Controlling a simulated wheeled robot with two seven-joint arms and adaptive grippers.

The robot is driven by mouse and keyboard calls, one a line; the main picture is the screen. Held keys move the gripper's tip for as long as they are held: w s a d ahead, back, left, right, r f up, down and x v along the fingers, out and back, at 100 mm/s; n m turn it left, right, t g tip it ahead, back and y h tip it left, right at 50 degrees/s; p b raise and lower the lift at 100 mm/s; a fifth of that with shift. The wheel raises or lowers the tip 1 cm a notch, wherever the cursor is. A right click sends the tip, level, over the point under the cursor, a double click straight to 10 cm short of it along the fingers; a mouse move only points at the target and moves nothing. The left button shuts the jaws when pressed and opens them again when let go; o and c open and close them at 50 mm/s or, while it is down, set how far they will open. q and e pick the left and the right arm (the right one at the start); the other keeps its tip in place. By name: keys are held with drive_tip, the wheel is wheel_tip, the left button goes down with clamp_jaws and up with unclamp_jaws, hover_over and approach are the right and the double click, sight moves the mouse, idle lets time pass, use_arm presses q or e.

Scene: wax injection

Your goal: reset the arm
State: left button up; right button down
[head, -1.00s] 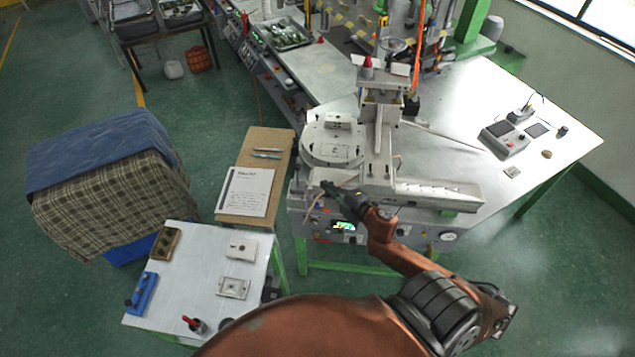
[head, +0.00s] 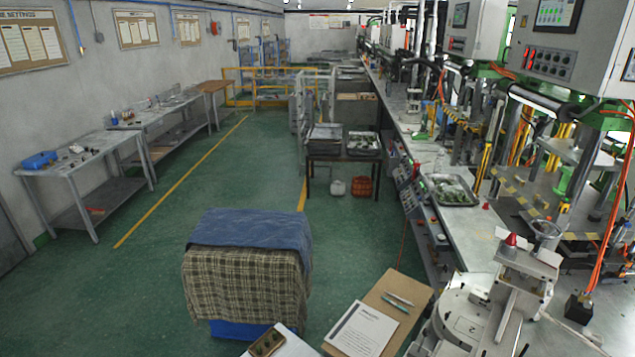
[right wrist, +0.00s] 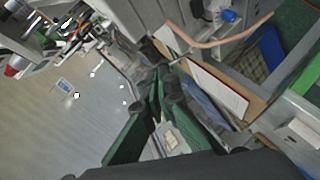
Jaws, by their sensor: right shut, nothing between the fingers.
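My right gripper (right wrist: 168,85) shows in the right wrist view as dark and green-tinted fingers reaching up from the bottom edge. Its fingers are together and hold nothing. Neither arm shows in the head view now, and my left gripper is in no view. The wax machine's pale metal clamp frame (head: 512,290) stands at the lower right of the head view, with a red-topped part on it. Its round plate (head: 462,322) is cut off by the bottom edge.
A tan board (head: 408,292) holds a printed sheet (head: 362,331) and pens. A cloth-covered stack (head: 247,277) stands left of it. A long metal bench (head: 472,222) with machines runs along the right. Green floor (head: 150,285) is open at left.

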drive_tip(key=s+a+f+m+g, duration=0.3)
drive_tip(key=s+a+m, duration=0.1)
drive_tip(key=s, duration=0.3)
drive_tip(key=s+a+f+m+g+y, duration=0.1)
drive_tip(key=s+a+f+m+g, duration=0.25)
drive_tip(key=s, duration=0.45)
drive_tip(key=s+a+f+m+g, duration=0.2)
drive_tip(key=s+a+m+g, duration=0.2)
drive_tip(key=s, duration=0.3)
drive_tip(key=s+a+f+g+b, duration=0.15)
drive_tip(key=f+b, duration=0.25)
drive_tip(key=f, duration=1.6)
drive_tip(key=s+d+f+b, duration=0.15)
drive_tip(key=f+b, duration=0.25)
drive_tip(key=f, duration=1.7)
drive_tip(key=s+a+f+n+b, duration=0.1)
drive_tip(key=s+f+b, duration=0.5)
drive_tip(key=s+f, duration=1.3)
wheel_tip(320, 180, down, 3)
drive_tip(key=shift+r+g+y, duration=0.15)
drive_tip(key=shift+g+y, duration=0.25)
drive_tip(key=shift+s+n, duration=0.1)
drive_tip(key=shift+n, duration=0.15)
